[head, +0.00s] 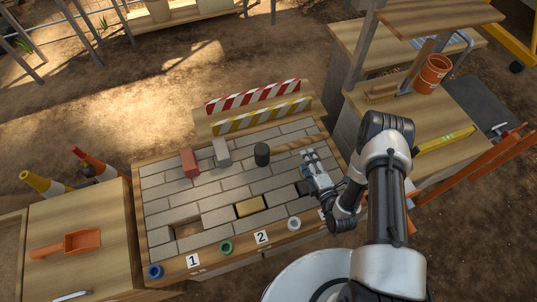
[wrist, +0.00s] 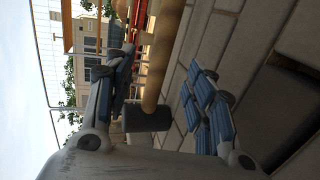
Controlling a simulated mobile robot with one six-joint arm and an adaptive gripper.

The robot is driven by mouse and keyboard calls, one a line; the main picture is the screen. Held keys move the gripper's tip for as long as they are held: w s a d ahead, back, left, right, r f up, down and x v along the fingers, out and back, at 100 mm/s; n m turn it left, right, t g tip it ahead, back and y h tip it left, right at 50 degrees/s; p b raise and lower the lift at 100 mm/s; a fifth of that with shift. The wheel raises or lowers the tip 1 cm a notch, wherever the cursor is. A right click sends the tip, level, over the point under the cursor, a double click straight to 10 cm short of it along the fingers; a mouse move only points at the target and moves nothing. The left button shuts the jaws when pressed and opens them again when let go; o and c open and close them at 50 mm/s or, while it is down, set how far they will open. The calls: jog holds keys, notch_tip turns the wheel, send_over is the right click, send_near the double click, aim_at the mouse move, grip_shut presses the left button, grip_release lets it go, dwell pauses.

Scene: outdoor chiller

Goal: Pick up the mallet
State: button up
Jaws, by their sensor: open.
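The mallet has a black cylindrical head (head: 262,154) and a pale wooden handle (head: 296,144). It lies on the paved table top (head: 170,210), its handle pointing right. My gripper (head: 309,157) is open, at the near side of the handle, low over the paving. In the wrist view the mallet's handle (wrist: 164,50) runs between the two spread fingers of my gripper (wrist: 161,72), with the dark head (wrist: 147,117) below. I cannot tell whether a finger touches the handle.
A red brick (head: 190,163) and a grey block (head: 222,152) stand left of the mallet. Striped barriers (head: 253,96) stand behind. A wooden workbench (head: 400,115) stands right.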

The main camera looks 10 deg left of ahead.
aim_at(301, 146)
jog(key=b+x, duration=0.1)
jog(key=x, duration=0.3)
jog(key=shift+w, duration=0.1)
jog(key=b+x, duration=0.2)
jog(key=x, duration=0.3)
jog(key=shift+w+d+f, duration=0.15)
jog(key=shift+f, duration=0.05)
jog(key=shift+c, duration=0.5)
grip_shut()
jog(key=shift+r, duration=0.1)
